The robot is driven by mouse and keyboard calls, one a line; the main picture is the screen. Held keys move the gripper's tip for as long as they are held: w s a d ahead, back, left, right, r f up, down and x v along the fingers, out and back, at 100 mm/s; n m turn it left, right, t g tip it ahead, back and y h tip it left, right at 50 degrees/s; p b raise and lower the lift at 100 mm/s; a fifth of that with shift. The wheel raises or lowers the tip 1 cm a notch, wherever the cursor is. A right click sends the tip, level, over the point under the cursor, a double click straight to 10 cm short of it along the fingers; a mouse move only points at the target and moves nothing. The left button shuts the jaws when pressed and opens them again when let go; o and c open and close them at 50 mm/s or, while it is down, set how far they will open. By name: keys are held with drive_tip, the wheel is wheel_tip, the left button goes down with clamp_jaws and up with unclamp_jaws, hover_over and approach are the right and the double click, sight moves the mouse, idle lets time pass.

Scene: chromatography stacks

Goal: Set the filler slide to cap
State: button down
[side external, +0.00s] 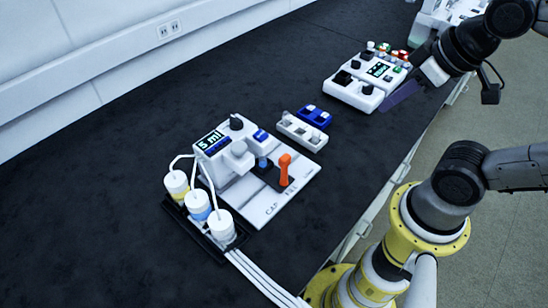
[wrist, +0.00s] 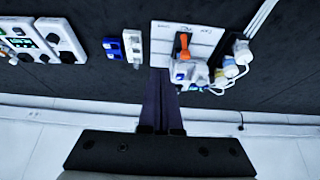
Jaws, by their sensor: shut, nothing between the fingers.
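The filler (side external: 240,160) is a white unit with a "5 ml" display, on a white base plate (side external: 262,212) marked CAP and another label that looks like FILL. Its orange slide handle (side external: 285,169) stands upright at a dark slot, nearer the FILL-like label than CAP. In the wrist view the orange handle (wrist: 184,44) is right of my fingers, with the white plate (wrist: 205,38) around it. My gripper (side external: 387,103) is shut and empty, beside the other white control box and well away from the handle. Its dark purple fingers (wrist: 160,72) point up the wrist view.
Several capped bottles (side external: 200,205) with tubes stand in a dark rack left of the filler. A small white block (side external: 299,131) and a blue block (side external: 314,116) lie between filler and the control box (side external: 355,91). The dark bench behind is clear.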

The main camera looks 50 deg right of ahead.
drive_tip(key=c, duration=1.5)
unclamp_jaws()
drive_tip(key=shift+c, duration=0.2)
drive_tip(key=shift+o, duration=1.1)
drive_tip(key=o, duration=0.7)
drive_tip(key=shift+m, duration=0.5)
drive_tip(key=w, duration=0.1)
drive_tip(key=w+r, duration=0.2)
drive_tip(key=shift+w+a+r, duration=0.2)
drive_tip(key=shift+a+r, duration=0.05)
drive_tip(key=shift+o, duration=0.5)
drive_tip(key=w+a+g, duration=0.2)
drive_tip(key=w, duration=0.4)
drive_tip(key=shift+w+f, duration=0.25)
drive_tip(key=n+g, duration=0.1)
drive_tip(key=g, duration=0.3)
hover_over(285, 157)
wheel_tip(285, 157, down, 10)
wheel_tip(285, 157, down, 13)
drive_tip(key=shift+r, duration=0.1)
clamp_jaws()
